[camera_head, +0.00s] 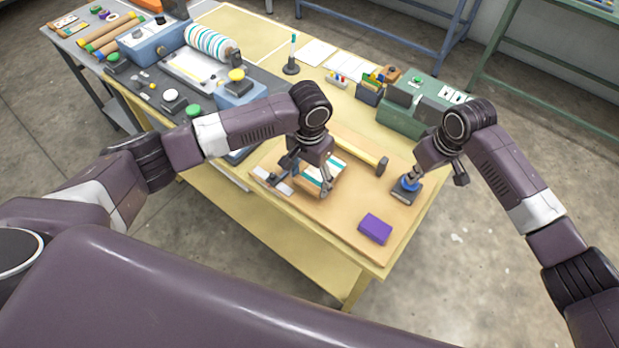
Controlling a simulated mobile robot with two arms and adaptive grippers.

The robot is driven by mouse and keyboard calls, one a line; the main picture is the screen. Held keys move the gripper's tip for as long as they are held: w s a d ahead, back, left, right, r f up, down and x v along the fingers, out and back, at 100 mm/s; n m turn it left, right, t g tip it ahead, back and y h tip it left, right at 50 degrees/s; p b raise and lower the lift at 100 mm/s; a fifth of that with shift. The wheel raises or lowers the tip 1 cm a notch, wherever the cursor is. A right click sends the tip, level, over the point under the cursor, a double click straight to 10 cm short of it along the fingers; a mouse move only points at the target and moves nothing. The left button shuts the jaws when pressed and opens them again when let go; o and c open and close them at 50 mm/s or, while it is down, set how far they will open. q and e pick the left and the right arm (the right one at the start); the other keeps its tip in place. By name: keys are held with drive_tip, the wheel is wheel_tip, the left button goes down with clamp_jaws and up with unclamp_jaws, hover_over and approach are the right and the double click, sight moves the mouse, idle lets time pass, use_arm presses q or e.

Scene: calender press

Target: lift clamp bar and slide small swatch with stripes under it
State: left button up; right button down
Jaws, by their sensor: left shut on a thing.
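A small swatch with white and teal stripes (326,170) lies on a tan board at the middle of the worktable. My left gripper (304,176) is low over the swatch's left side and appears shut on the dark clamp bar, which its fingers mostly hide. Flat silvery pieces (286,188) show just left of it. Whether the swatch reaches beneath the bar cannot be told. My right gripper (411,177) is low over a small dark block with a blue knob (404,196). Its fingers are too small to tell open from shut.
A purple block (375,229) lies near the front edge. A yellow bar with a dark end (360,152) lies behind the swatch. A green machine (415,108) stands at the back right, and a striped roller (210,43) at the back left. Bare tabletop lies around the purple block.

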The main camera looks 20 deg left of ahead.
sight(316, 178)
drive_tip(key=shift+s+f, duration=0.1)
drive_tip(key=shift+f, duration=0.45)
drive_tip(key=shift+s+f, duration=0.1)
drive_tip(key=shift+f, duration=0.05)
idle(0.4)
use_arm(q)
drive_tip(key=shift+w+f, duration=0.1)
drive_tip(key=shift+w+d+f, duration=0.3)
drive_tip(key=shift+w+f, duration=0.1)
drive_tip(key=shift+w, duration=0.25)
drive_tip(key=shift+w+d+f, duration=0.2)
drive_tip(key=shift+w+f, duration=0.1)
drive_tip(key=shift+w, duration=0.4)
